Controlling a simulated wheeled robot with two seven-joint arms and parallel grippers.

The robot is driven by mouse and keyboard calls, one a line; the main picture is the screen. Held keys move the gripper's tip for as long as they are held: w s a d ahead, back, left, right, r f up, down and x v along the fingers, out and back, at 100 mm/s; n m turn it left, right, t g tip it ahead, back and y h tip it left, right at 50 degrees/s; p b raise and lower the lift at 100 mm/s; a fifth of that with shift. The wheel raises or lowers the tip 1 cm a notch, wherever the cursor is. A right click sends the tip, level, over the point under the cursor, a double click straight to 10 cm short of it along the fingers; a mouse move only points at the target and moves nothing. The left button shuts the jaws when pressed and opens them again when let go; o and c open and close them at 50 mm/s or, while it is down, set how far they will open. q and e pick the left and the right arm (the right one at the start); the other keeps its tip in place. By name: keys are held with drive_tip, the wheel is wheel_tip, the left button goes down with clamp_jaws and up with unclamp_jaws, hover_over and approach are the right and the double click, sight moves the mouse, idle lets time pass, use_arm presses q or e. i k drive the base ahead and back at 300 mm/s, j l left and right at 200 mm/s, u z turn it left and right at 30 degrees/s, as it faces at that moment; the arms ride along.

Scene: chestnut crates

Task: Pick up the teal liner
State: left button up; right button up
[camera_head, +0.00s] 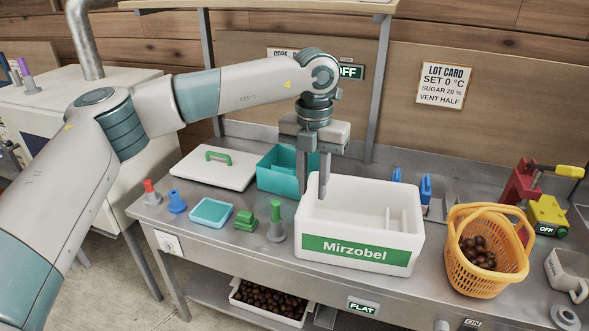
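The teal liner (272,178), an open box, stands on the steel bench behind and left of the white crate (357,251) labelled Mirzobel. My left gripper (312,188) points down at the liner's right end and the crate's back left corner. Its two fingers are apart. One finger shows in front of the liner's right side, the other against the crate's inside. I cannot tell whether either finger touches anything. The liner's right end is partly hidden by the fingers and the crate. My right gripper is not in view.
A white lid with a green handle (214,168) lies left of the liner. In front are a small teal tray (211,212), a green block (245,220) and several coloured pegs. An orange basket (485,255) with chestnuts stands right. A shelf post (378,85) rises behind the crate.

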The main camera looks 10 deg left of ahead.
sight(275, 173)
drive_tip(key=i, duration=1.5)
